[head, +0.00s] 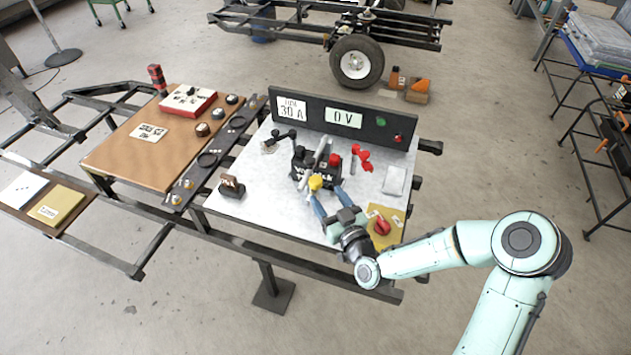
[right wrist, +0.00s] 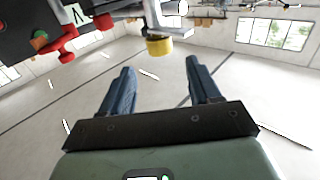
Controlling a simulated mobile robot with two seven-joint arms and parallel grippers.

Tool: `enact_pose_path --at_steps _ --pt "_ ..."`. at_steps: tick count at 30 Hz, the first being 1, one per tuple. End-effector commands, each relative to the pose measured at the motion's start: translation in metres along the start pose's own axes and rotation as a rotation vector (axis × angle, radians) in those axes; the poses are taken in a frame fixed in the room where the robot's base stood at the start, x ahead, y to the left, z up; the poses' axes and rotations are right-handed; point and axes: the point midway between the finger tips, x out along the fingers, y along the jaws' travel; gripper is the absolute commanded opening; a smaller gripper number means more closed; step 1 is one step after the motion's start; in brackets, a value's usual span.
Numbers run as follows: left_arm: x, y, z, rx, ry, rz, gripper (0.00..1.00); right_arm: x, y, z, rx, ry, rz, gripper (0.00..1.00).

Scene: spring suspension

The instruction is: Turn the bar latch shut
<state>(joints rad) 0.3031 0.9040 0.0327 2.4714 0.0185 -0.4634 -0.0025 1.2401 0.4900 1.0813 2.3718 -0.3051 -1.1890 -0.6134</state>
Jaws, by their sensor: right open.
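The bar latch (head: 319,152) is a grey metal bar lying across the black battery (head: 328,176), with a yellow knob (head: 315,183) at its near end. In the right wrist view the yellow knob (right wrist: 159,46) shows just past the fingertips, between their lines and apart from them. My right gripper (head: 326,193) is open and empty at the near side of the battery, with its blue fingers pointing toward the knob. The same gripper shows in the right wrist view (right wrist: 160,68). Whether the bar is fastened cannot be told. My left gripper is not in view.
Red clamps (head: 363,155) lie right of the battery and a black clamp (head: 281,137) lies left. A dark panel (head: 360,129) reading 0 V stands behind. A red switch (head: 382,227) on a yellow plate is close to my right wrist.

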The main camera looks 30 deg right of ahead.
Motion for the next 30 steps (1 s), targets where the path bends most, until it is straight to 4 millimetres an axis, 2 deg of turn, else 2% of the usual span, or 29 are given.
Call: enact_pose_path --at_steps 3,10,15,24,28,29,30 --pt "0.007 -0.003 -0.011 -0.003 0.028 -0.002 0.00 0.027 0.000 0.002 0.005 0.002 0.000 0.62" --pt "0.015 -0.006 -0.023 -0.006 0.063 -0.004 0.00 0.064 -0.001 0.002 0.004 -0.001 -0.001 0.62" --pt "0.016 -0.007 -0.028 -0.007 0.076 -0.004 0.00 0.075 0.000 0.002 0.002 -0.002 0.000 0.62" --pt "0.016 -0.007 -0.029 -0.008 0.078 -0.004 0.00 0.077 0.000 0.001 0.002 -0.003 -0.001 0.62" --pt "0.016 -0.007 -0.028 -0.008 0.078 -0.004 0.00 0.077 0.000 0.001 0.002 -0.003 -0.001 0.20" --pt "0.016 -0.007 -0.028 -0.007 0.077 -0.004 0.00 0.077 0.000 0.001 0.002 -0.003 -0.001 0.11" --pt "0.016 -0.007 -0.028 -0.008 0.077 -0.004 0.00 0.077 0.000 0.001 0.002 -0.003 -0.001 0.11"
